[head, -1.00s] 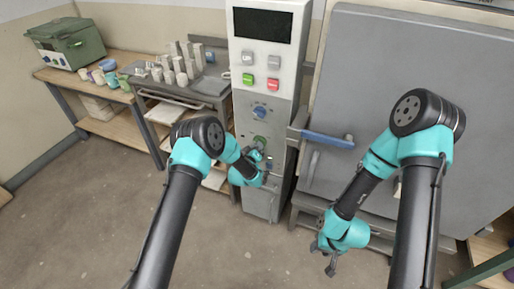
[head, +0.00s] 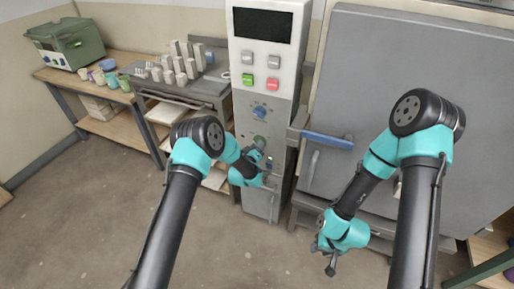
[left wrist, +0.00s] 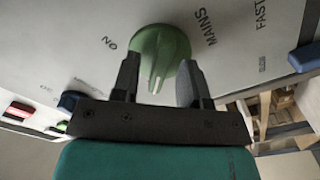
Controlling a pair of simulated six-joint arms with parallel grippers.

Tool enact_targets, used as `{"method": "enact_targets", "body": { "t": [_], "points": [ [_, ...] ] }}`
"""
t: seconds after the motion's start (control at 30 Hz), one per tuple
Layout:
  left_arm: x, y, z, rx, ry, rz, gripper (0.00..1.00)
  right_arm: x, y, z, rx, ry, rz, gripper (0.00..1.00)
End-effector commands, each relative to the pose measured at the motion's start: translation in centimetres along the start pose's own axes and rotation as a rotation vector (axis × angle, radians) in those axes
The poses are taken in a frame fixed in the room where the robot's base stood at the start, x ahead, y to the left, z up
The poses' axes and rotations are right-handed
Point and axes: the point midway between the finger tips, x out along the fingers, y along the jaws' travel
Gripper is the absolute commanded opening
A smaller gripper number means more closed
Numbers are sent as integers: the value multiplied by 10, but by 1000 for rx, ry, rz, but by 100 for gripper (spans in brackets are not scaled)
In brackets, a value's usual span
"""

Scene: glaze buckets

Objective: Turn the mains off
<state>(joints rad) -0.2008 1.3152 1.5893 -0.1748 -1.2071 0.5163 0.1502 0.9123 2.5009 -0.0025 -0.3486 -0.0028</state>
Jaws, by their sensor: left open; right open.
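The green mains knob (left wrist: 160,52) sits on the panel in the left wrist view, with the printed words ON to its left and MAINS to its right. Its pale pointer mark faces down toward my gripper. My left gripper (left wrist: 158,82) is open, with one finger on each side of the knob; I cannot tell whether either finger touches it. In the head view the knob (head: 260,141) shows partly behind my left gripper (head: 264,158), low on the grey control column (head: 244,97). My right gripper (head: 326,256) is open and empty, in front of the kiln's lower edge.
A blue dial (head: 260,112) is above the green knob, below green and red buttons (head: 272,84). The large grey kiln door (head: 400,60) with a blue handle (head: 328,139) stands right of the column. A bench with cups (head: 108,66) is at left. The floor in front is clear.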

Motion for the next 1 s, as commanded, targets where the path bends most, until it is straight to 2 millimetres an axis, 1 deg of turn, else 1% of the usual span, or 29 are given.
{"method": "enact_targets", "body": {
  "t": [0.27,0.43,0.67,1.0],
  "points": [
    [-3,0,0,0,0,0,40,0,0,0,0,0,0,41],
    [-17,0,0,0,-1,-1,40,0,0,0,0,0,0,41],
    [-52,0,0,1,-2,-1,40,0,0,0,0,0,0,41],
    [-113,0,0,0,-2,-2,40,0,0,0,0,0,0,41]
  ]
}}
